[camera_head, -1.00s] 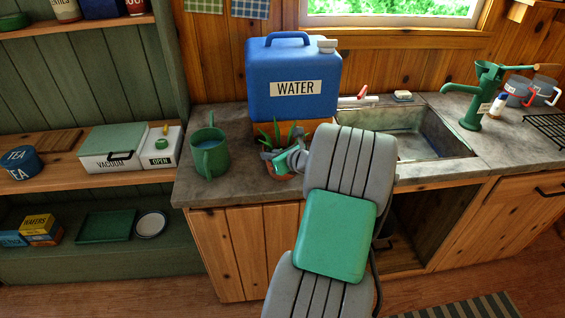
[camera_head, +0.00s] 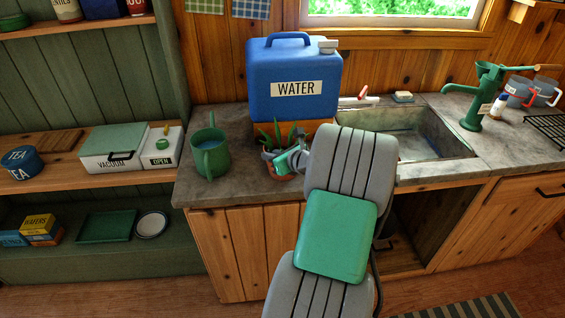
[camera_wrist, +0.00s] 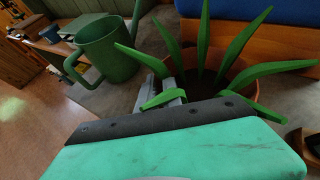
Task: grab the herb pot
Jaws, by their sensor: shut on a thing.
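The herb pot (camera_head: 284,177) is a small terracotta pot with long green leaves. It stands near the front of the stone counter, in front of the blue water container. My gripper (camera_head: 282,158) is at the pot, shut on it, and my grey and green arm hides part of the pot. In the wrist view the pot's rim and dark soil (camera_wrist: 205,88) show, with leaves spreading over and around my gripper (camera_wrist: 168,92). The lower part of the pot is hidden there.
The blue water container (camera_head: 292,105) on a wooden block is close behind. The sink (camera_head: 415,130) lies to the right, with a green hand pump (camera_head: 478,95) beyond it.

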